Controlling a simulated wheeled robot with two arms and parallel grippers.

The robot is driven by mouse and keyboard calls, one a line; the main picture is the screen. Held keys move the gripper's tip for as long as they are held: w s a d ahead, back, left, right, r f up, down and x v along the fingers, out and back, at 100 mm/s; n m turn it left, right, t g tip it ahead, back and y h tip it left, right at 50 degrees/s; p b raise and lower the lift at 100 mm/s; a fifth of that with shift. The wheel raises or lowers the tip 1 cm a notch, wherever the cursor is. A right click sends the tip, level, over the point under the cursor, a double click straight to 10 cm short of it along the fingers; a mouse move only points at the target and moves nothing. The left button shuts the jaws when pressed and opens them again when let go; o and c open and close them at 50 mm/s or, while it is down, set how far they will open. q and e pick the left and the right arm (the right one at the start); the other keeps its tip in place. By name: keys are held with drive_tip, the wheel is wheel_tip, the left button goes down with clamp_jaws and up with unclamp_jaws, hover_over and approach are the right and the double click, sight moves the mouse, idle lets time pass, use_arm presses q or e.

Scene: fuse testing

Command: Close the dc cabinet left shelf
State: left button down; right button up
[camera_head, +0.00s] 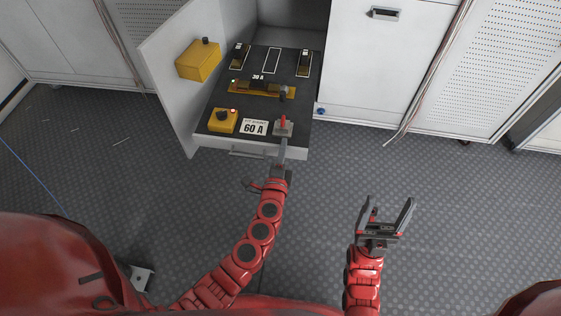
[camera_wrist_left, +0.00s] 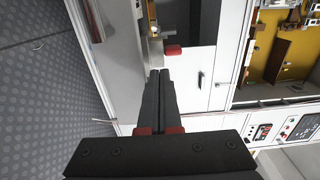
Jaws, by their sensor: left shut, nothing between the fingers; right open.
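The dc cabinet left shelf (camera_head: 215,141) is pulled out of the white cabinet, with a dark top and a pale front edge with a handle (camera_head: 250,154). My left gripper (camera_head: 283,147) is shut and empty at the right part of the shelf's front edge; contact cannot be told. Its closed fingers also show in the left wrist view (camera_wrist_left: 160,80). My right gripper (camera_head: 387,212) is open and empty above the floor.
A white door (camera_head: 165,85) stands open left of the shelf, with a yellow box (camera_head: 198,60) on it. A closed white cabinet front (camera_head: 370,80) is on the right. Cables hang at both sides. The grey patterned floor (camera_head: 450,220) is clear.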

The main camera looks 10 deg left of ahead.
sight(287, 131)
use_arm(q)
drive_tip(key=shift+w+d, duration=0.1)
drive_tip(key=shift+w, duration=1.5)
drive_tip(key=shift+w, duration=0.1)
